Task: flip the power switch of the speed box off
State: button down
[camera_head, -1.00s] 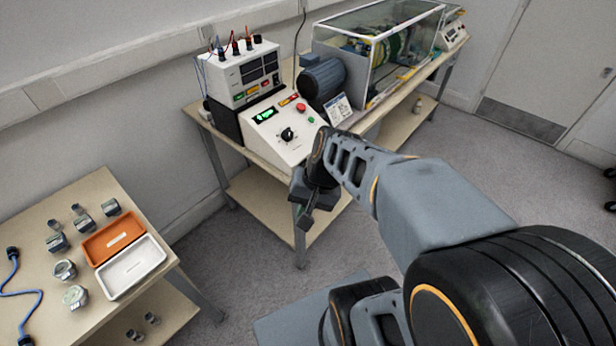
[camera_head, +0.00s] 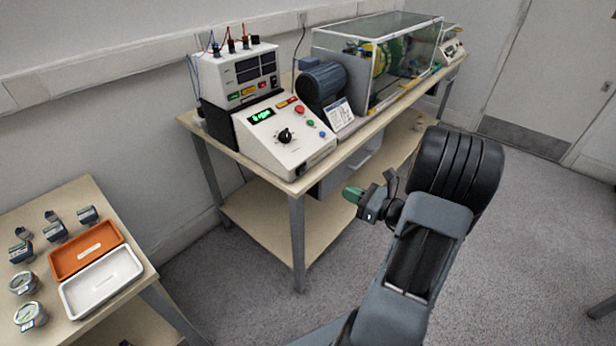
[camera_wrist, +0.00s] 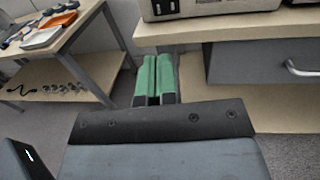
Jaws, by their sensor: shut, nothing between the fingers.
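The speed box (camera_head: 292,154) is the white sloped console on the bench, with a lit green display, a black knob (camera_head: 285,136), a red button and small blue and green buttons. I cannot make out its power switch for sure. In the wrist view only the lower front of the box (camera_wrist: 190,7) shows at the top edge. My gripper (camera_head: 352,194) is in front of the bench, lower than its top and apart from the box. Its green fingertips (camera_wrist: 155,80) are together and hold nothing.
The bench (camera_head: 240,155) carries a meter unit (camera_head: 237,75), a motor (camera_head: 322,82) and a clear-covered rig (camera_head: 385,50). A grey drawer (camera_wrist: 262,68) hangs under its top. A side table at left holds an orange tray (camera_head: 85,252) and a white tray (camera_head: 102,282).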

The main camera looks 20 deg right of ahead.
aim_at(300, 172)
jog(key=shift+w+a, duration=0.1)
jog(key=x, duration=1.4)
jog(key=shift+b, duration=0.3)
jog(key=shift+w+a, duration=0.15)
jog(key=shift+a, duration=0.2)
jog(key=shift+r, duration=0.25)
jog(key=s+a+v, duration=0.1)
jog(key=a+v, duration=0.1)
jog(key=v, duration=1.2)
jog(key=shift+s+a+f, duration=0.25)
jog(key=shift+s+a, duration=0.1)
jog(key=shift+s, duration=0.05)
